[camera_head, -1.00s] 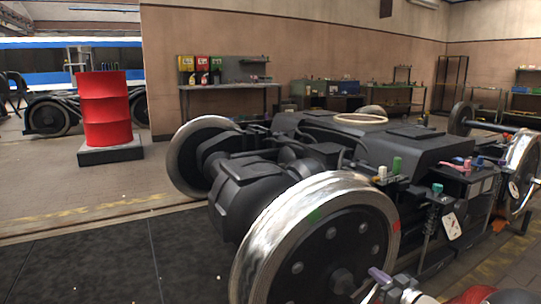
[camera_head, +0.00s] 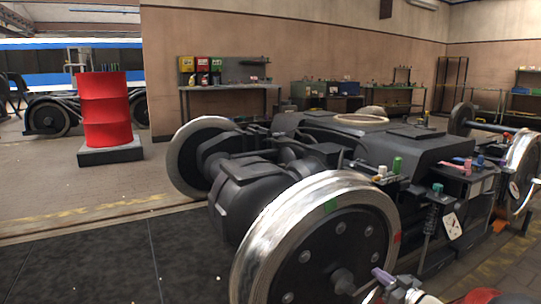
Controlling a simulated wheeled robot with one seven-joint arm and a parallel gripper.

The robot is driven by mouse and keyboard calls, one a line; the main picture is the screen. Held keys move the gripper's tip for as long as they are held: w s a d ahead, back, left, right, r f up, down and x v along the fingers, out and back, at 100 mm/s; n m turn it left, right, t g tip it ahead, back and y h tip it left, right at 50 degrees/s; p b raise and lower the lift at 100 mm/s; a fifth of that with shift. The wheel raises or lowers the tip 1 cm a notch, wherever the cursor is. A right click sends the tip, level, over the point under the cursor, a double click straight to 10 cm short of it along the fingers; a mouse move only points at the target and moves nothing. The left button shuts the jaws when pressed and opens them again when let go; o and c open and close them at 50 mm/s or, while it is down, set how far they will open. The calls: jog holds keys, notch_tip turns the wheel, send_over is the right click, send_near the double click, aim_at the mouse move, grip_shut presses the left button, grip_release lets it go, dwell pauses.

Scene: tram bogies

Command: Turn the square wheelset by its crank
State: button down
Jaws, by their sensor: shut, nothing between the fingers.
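The near wheel (camera_head: 277,228) of the wheelset stands at the lower middle, with a bright steel rim and a dark bolted disc. A green mark (camera_head: 331,207) is near the top of its disc and a red mark (camera_head: 397,238) is at its right edge. The far wheel (camera_head: 183,165) is at the other end. A grey stub (camera_head: 344,283) sticks out of the near hub; I cannot tell whether it is part of the crank. My gripper (camera_head: 378,284) is shut at the bottom edge, just right of the hub. Whether it touches the wheel or crank is unclear.
The dark bogie frame (camera_head: 405,155) reaches back right, with small coloured parts on it and a white tag (camera_head: 452,226) hanging at its side. Another wheel (camera_head: 522,160) stands at the right edge. A red drum (camera_head: 105,110) stands back left. The floor at left is clear.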

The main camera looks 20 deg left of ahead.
jog(key=shift+w+d+f+b, duration=0.5)
jog(key=shift+w+f, duration=0.2)
jog(key=shift+f, duration=0.25)
dwell(1.1)
jog(key=shift+w+d+f, duration=0.2)
jog(key=shift+f, duration=0.35)
jog(key=shift+w+d+f, duration=0.15)
jog(key=shift+f, duration=0.4)
dwell(0.5)
jog(key=shift+r, duration=0.35)
dwell(0.4)
jog(key=v, duration=0.7)
jog(key=shift+p, duration=0.45)
